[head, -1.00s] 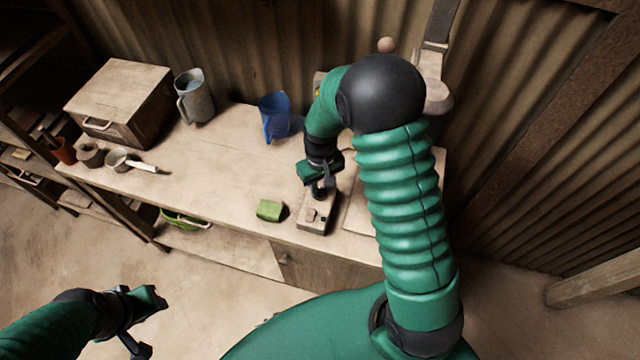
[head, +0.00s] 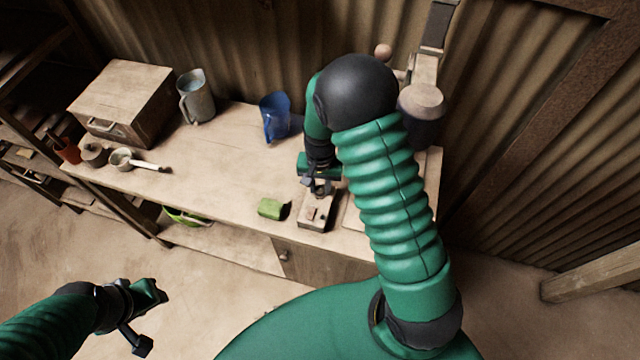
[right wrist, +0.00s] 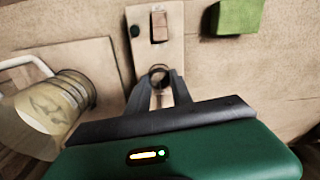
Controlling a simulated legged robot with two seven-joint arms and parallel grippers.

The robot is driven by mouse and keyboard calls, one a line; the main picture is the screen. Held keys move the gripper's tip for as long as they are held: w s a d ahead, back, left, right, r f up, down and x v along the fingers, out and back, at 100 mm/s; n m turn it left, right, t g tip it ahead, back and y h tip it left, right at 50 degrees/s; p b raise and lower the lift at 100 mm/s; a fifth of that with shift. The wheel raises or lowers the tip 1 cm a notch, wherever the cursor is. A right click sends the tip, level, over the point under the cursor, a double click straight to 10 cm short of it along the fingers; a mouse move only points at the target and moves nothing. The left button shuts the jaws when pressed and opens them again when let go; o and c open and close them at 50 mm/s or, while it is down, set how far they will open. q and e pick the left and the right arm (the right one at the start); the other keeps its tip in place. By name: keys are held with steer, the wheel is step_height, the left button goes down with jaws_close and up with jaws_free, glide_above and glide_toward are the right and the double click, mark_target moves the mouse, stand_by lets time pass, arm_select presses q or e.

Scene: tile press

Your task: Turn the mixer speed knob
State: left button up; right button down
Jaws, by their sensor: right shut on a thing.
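The pale control box (head: 316,213) stands near the bench's front edge; it also shows in the right wrist view (right wrist: 172,56). Its round speed knob (right wrist: 159,72) sits between my right fingers, at the end of the box nearer my palm. My right gripper (head: 320,188) is shut on the knob from above; its dark fingers (right wrist: 159,84) show on both sides of it. The knob's pointer, if any, is hidden. The mixer (head: 422,104) stands at the back right, partly behind my right arm. My left gripper (head: 143,318) hangs away from the bench at lower left, its jaws unclear.
A green block (head: 271,208) lies just left of the control box. A blue jug (head: 275,115), a grey jug (head: 196,98) and a wooden box (head: 125,98) stand farther back. A small pan (head: 124,159) lies at left. The bench middle is clear.

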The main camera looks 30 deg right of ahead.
mark_target(320, 189)
stand_by(0.4)
steer(key=c, duration=1.1)
jaws_free()
steer(key=shift+c, duration=0.2)
step_height(320, 189, up, 17)
steer(key=shift+f+b, duration=0.15)
steer(key=shift+b, duration=0.15)
